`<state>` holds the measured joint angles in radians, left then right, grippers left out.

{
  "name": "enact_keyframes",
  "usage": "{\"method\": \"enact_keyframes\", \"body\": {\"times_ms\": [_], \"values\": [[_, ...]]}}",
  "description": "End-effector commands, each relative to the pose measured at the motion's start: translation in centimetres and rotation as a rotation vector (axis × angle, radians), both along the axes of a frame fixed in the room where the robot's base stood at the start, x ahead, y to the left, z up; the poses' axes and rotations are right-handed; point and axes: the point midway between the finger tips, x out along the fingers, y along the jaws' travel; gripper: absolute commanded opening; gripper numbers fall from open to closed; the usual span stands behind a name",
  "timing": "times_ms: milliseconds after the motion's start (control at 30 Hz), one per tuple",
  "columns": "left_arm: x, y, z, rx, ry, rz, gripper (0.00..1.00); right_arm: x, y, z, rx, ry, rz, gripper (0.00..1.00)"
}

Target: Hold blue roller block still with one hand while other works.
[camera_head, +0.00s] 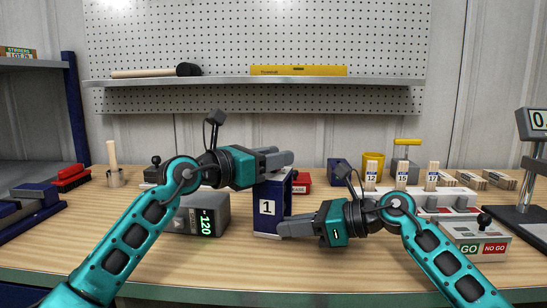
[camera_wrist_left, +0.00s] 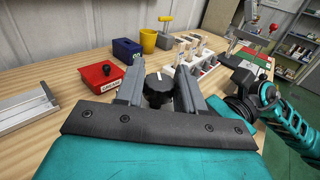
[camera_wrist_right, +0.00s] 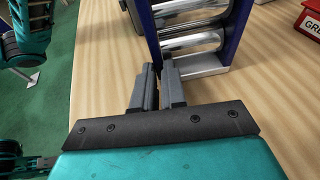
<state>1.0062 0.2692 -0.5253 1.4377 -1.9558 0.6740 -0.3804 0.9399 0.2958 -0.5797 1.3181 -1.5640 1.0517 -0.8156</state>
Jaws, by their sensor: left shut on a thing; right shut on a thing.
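The blue roller block (camera_head: 267,208), with a "1" label, stands upright on the table. Its metal rollers (camera_wrist_right: 190,42) show in the right wrist view. My left gripper (camera_head: 290,158) is at the top of the block. In the left wrist view, its fingers (camera_wrist_left: 160,92) are shut on a black knob (camera_wrist_left: 157,84) with a white mark; the head view hides this knob. My right gripper (camera_head: 281,229) is low at the block's right side. In the right wrist view, its fingers (camera_wrist_right: 158,75) are close together at the block's edge, shut on it; the exact contact is hard to see.
A grey box with a green "120" display (camera_head: 206,222) stands left of the block. A red box (camera_head: 302,183) is behind it. Numbered wooden pieces (camera_head: 403,173) and a GO / NO GO unit (camera_head: 470,245) are at the right. The front table edge is clear.

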Motion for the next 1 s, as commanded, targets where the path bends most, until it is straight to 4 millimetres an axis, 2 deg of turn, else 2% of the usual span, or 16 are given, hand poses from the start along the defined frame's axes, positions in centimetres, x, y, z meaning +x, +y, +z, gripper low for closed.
{"method": "enact_keyframes", "body": {"times_ms": [267,700,1000], "values": [[0.11,0.07,-0.20,0.005,0.007,-0.073,0.07,0.08,-0.09,0.00,0.000,0.000,-0.003,0.00],[0.13,0.06,-0.25,0.005,0.008,-0.287,0.07,0.08,-0.11,0.00,0.000,0.000,-0.003,0.00],[0.03,0.07,-0.24,0.002,0.004,-0.319,0.07,0.10,-0.12,0.02,0.001,0.000,-0.004,0.00]]}}
